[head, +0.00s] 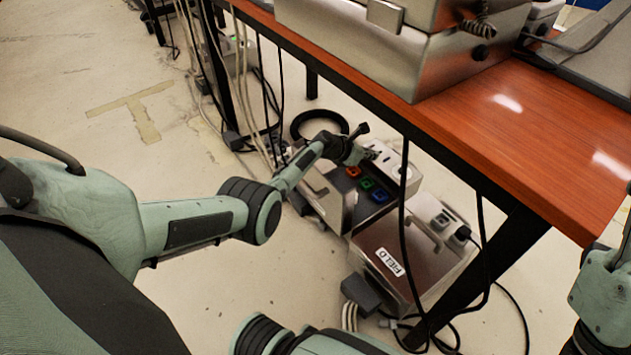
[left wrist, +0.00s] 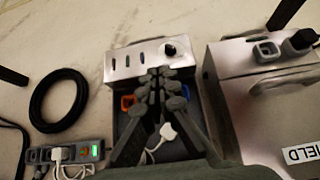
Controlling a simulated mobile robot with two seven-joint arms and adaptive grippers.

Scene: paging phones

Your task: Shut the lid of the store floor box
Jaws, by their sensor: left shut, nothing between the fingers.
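An open metal floor box sits under the table, and I take it for the store box; no store label is readable. Its lid (head: 338,205) stands up on the side near my arm. Inside are red, green and blue pieces (head: 367,184). Its slotted metal panel (head: 401,176) shows in the left wrist view (left wrist: 122,62) with a black knob. My left gripper (head: 370,154) is shut and empty, over the open box. In the left wrist view its fingers (left wrist: 160,76) cover part of the interior. My right gripper is out of view.
A shut box labelled FIELD (head: 388,262) stands beside the open one, with grey plugs on top. The orange table (head: 520,125) overhangs both. Black cables hang close by. A black ring (left wrist: 58,98) and power strip (left wrist: 88,150) lie left. Floor further left is clear.

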